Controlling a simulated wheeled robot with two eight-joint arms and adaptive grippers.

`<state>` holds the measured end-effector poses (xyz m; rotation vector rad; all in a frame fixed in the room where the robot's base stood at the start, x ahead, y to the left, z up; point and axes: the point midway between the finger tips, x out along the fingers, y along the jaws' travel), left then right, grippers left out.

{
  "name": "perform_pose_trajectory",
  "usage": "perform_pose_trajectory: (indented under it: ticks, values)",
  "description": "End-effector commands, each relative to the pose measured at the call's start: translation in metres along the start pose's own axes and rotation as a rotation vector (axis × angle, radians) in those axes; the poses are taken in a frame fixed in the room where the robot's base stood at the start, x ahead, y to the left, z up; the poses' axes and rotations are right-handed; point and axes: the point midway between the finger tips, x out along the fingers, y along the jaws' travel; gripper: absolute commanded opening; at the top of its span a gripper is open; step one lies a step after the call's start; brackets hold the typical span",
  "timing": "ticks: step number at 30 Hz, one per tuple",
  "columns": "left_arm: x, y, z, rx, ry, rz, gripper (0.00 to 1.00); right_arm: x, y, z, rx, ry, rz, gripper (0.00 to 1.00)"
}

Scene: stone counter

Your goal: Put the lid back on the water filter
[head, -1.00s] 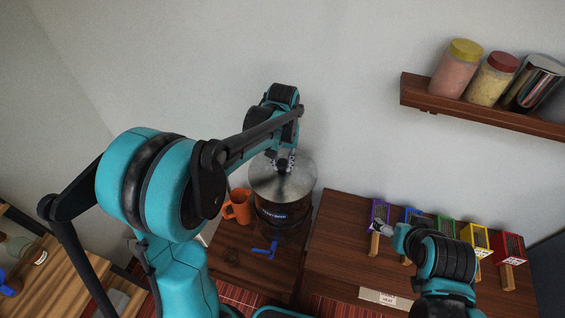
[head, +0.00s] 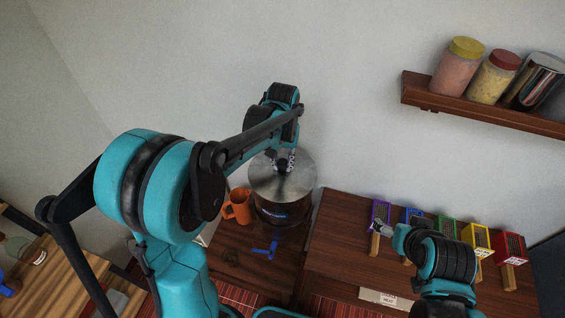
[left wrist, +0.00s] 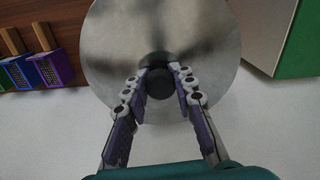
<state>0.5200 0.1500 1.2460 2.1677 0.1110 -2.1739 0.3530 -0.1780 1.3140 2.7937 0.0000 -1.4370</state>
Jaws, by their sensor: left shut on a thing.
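The water filter (head: 283,213) is a dark cylinder with a blue label, standing on the brown wooden counter. Its round metal lid (head: 302,183) sits over its top and looks roughly level; I cannot tell whether it is fully seated. In the left wrist view the lid (left wrist: 110,40) is a large grey disc with a black knob (left wrist: 157,82) in its middle. My left gripper (head: 284,168) is above the lid with its fingers closed around the knob; it also shows in the left wrist view (left wrist: 158,84). My right gripper (head: 379,229) is over the counter at right, its fingers too small to judge.
An orange mug (head: 238,206) stands close to the left of the filter. The blue tap (head: 264,249) is at the filter's front. Several coloured boxes with wooden handles, including a purple one (head: 379,213), stand at right. A wall shelf (head: 480,109) holds jars.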

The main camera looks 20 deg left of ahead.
Motion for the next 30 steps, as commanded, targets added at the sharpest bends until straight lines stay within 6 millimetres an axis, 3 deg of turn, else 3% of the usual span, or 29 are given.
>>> perform_pose_trajectory:
  ticks: [6,7,9,16,18,19,30]
  values:
    - [-0.0003,0.0,0.0,0.0,0.0,0.0,0.0,-0.0002,0.0,-0.0002,0.0,0.0,0.0,0.75]
    - [-0.0003,0.0,0.0,0.0,0.0,0.0,0.3,-0.0002,0.0,-0.0002,0.0,0.0,0.0,0.75]
    - [-0.0003,0.0,0.0,0.0,0.0,0.0,0.48,-0.0002,0.0,-0.0002,0.0,0.0,0.0,0.75]
    - [-0.0002,0.0,0.0,0.0,0.0,0.0,0.5,-0.0002,0.0,-0.0002,0.0,0.0,0.0,0.75]
    - [-0.0001,0.0,0.0,0.0,0.0,0.0,0.68,-0.0002,0.0,-0.0002,0.0,0.0,0.0,0.75]
    - [-0.0001,0.0,0.0,0.0,0.0,0.0,0.71,-0.0002,0.0,-0.0002,0.0,0.0,0.0,0.75]
    - [-0.002,0.0,0.0,0.0,0.0,0.0,0.71,-0.0013,0.0,-0.001,0.0,0.0,0.0,0.75]
